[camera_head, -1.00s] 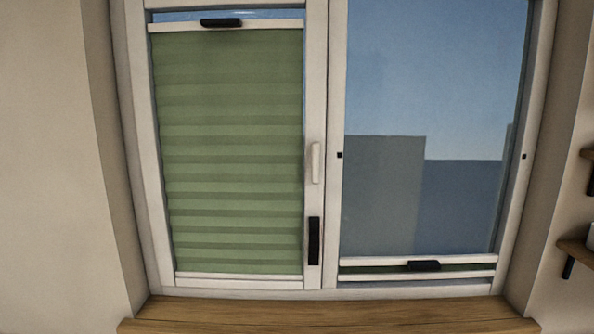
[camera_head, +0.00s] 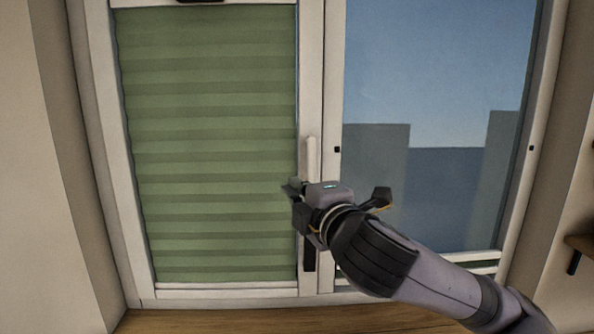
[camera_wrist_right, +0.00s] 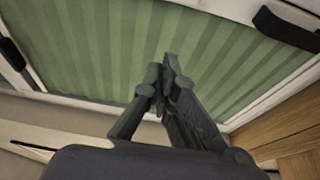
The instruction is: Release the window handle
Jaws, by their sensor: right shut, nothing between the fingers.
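The white window handle (camera_head: 313,158) is upright on the middle frame post in the head view. Its lower end is hidden behind my right gripper (camera_head: 292,190). That gripper is shut and empty, its fingertips just left of the handle, over the right edge of the green blind. I cannot tell whether it touches the handle. In the right wrist view, the closed fingers (camera_wrist_right: 165,75) point at the green pleated blind (camera_wrist_right: 130,40), and I cannot make out the white handle. My left gripper is not in view.
A black bar (camera_head: 309,257) sits on the post below the handle, partly behind my right arm; it also shows in the wrist view (camera_wrist_right: 285,28). A wooden sill (camera_head: 220,321) runs below the window. A dark shelf bracket (camera_head: 574,262) is at far right. The left wall is bare.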

